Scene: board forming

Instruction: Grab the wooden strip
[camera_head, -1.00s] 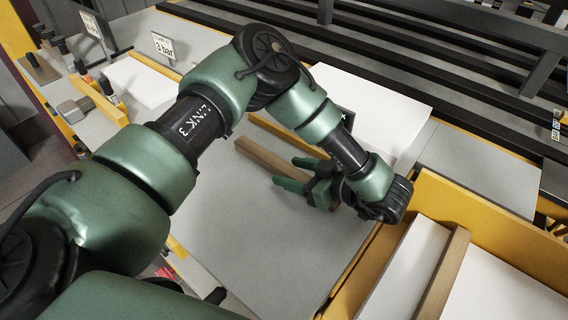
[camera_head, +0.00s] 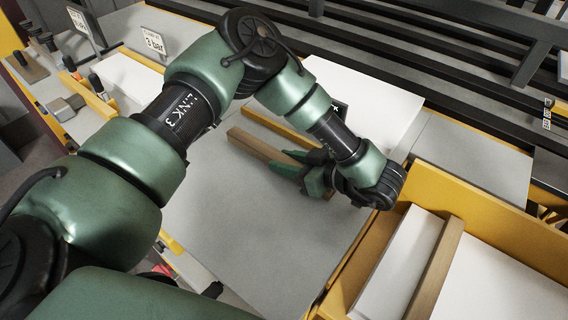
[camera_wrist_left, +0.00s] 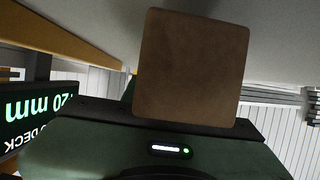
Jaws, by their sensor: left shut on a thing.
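The brown wooden strip (camera_head: 251,144) lies at a slant over the grey deck, left of my left gripper (camera_head: 287,164). The green fingers of this gripper are shut on the strip's near right part, and the gripper and wrist hide its right end. In the left wrist view, the strip's squarish brown end face (camera_wrist_left: 190,68) stands up close in front of the gripper body. I cannot tell whether the strip touches the deck. My right gripper is in neither view.
A yellow rail (camera_head: 279,128) runs behind the strip, with a white panel (camera_head: 365,95) beyond. At right, a yellow-walled bin (camera_head: 480,205) holds white boards and another brown strip (camera_head: 437,268). The grey deck (camera_head: 260,235) in front is clear. A dark display sign (camera_wrist_left: 35,112) shows in the wrist view.

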